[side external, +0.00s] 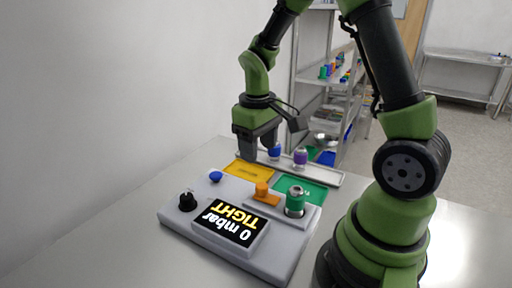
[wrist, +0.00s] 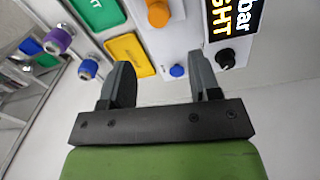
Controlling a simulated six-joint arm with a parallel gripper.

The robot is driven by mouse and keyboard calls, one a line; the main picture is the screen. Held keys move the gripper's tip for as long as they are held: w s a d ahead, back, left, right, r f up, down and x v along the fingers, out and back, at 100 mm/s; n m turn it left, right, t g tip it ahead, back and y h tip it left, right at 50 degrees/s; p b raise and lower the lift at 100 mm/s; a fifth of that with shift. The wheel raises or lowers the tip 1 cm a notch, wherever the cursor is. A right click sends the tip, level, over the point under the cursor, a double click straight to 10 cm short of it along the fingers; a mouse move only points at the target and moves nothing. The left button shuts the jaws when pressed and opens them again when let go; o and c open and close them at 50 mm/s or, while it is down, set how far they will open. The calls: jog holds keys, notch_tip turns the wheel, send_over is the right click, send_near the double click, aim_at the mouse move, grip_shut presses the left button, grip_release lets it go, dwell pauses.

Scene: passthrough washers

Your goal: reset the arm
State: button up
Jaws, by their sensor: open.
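My gripper (side external: 257,143) hangs from the green arm above the back of the table, near the yellow pad (side external: 246,172). In the wrist view my gripper (wrist: 163,82) has its two dark fingers spread apart, with nothing between them. The grey device (side external: 222,241) stands on the table in front of it. Its display (side external: 231,222) reads "0 mbar TIGHT". A green cylinder (side external: 295,200) stands upright on the device's right side, beside an orange knob (side external: 262,190). A black knob (side external: 187,201) and a blue button (side external: 216,176) are on its left side.
A blue-topped piece (side external: 274,153) and a purple-topped piece (side external: 300,158) stand on a light strip behind the pads. A green pad (side external: 314,193) lies right of the yellow one. A shelf rack (side external: 312,80) stands behind. The table's left part (side external: 110,235) is clear.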

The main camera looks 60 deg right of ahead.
jog(key=s+a+r+m+t+y, duration=0.1)
jog(key=s+a+r+t, duration=0.2)
jog(key=s+a+r, duration=0.2)
jog(key=s+a+r+m+t+y, duration=0.1)
jog(key=s+a+r+t, duration=0.3)
jog(key=r, duration=0.6)
jog(key=s+a, duration=0.1)
jog(key=s, duration=0.1)
jog(key=shift+s+a, duration=0.25)
jog(key=shift+s, duration=0.05)
